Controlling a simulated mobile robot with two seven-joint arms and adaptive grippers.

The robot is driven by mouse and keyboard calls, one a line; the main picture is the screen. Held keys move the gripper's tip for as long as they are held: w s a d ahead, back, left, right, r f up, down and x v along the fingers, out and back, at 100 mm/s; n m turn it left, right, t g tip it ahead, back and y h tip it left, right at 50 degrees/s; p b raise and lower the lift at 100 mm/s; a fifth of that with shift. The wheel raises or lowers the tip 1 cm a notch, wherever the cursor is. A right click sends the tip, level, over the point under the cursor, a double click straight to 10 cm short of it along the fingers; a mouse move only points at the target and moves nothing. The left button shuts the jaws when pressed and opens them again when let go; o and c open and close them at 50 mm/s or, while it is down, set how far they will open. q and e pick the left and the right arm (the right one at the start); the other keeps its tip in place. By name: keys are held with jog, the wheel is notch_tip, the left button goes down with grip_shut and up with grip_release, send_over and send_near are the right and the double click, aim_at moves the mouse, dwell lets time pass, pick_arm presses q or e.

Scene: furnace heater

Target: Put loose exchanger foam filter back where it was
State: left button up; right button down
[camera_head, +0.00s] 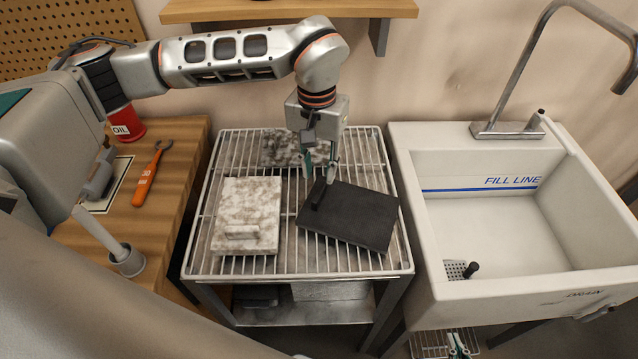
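A dark grey slab-like filter (352,218) with a raised handle (319,194) lies slightly turned on the right part of the wire rack (290,262). A mottled white-brown filter block (250,205) with a handle lies flat on the rack to its left. Which one the task means is not marked. My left gripper (320,174) points down at the dark filter's handle, its fingers apart near the handle's far end. Whether they touch it is unclear. Only a small teal-tipped part of my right gripper (458,345) shows at the bottom edge.
A mottled patch or panel (280,148) is at the rack's back, partly behind my gripper. A white sink (415,230) stands right of the rack. A wooden bench (180,185) with an orange-handled tool (146,182) and red oil can (126,124) is left. A shelf (290,10) is above.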

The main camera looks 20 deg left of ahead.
pick_arm(q)
jog(key=shift+r, duration=2.25)
jog(key=shift+s+f, duration=0.1)
jog(key=shift+s, duration=0.05)
